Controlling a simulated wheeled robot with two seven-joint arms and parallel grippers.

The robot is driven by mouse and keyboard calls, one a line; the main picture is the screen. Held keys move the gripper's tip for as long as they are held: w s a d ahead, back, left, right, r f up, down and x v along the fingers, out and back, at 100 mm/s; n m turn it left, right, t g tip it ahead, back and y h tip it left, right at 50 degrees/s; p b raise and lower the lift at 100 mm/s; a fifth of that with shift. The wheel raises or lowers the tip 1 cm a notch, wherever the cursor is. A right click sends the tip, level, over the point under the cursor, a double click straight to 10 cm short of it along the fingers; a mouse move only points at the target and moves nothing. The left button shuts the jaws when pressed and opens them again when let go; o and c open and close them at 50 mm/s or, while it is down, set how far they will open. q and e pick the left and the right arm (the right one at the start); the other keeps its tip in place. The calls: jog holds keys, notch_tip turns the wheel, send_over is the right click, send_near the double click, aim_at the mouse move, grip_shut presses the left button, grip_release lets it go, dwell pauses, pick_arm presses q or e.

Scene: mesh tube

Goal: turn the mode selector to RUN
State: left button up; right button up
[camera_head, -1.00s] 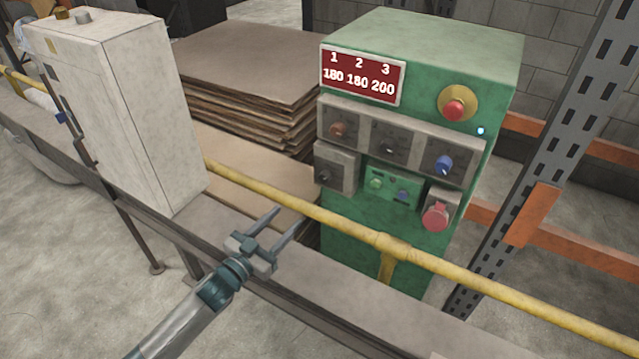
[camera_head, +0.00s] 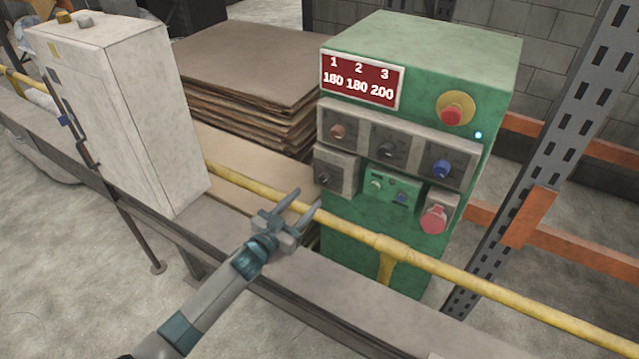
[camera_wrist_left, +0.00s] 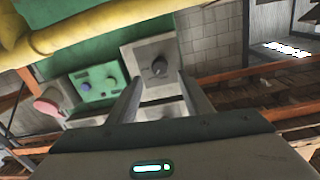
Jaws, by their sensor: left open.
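The green control cabinet (camera_head: 370,235) stands behind the yellow rail. A black knob (camera_head: 323,179) sits on a grey plate (camera_head: 346,176) at the lower left of its controls. It also shows in the left wrist view as a dark knob (camera_wrist_left: 159,67), framed between the finger tips. Other knobs sit in the row above: orange (camera_head: 338,131), black (camera_head: 387,149) and blue (camera_head: 441,168). No label saying mode or RUN is readable, so I cannot confirm which knob is the selector. My left gripper (camera_head: 308,197) is open and empty, short of the lower-left knob. My right gripper is not in view.
The yellow rail (camera_head: 460,270) runs across the cabinet's front, close to my left gripper. A small green button panel (camera_head: 392,185) and a large red knob (camera_head: 433,219) sit beside the grey plate. A white cabinet (camera_head: 150,120) stands left; stacked sheets (camera_head: 245,60) lie behind.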

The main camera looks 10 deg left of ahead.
aim_at(322, 182)
pick_arm(q)
jog(key=x, duration=0.8)
jog(key=shift+w+p, duration=0.1)
jog(key=shift+p, duration=0.3)
jog(key=c, duration=1.1)
jog(key=shift+o, duration=0.2)
jog(key=shift+m, duration=0.4)
jog(key=m+b, duration=0.1)
jog(key=m, duration=0.7)
jog(key=shift+r+b, duration=0.1)
jog(key=shift+b, duration=0.25)
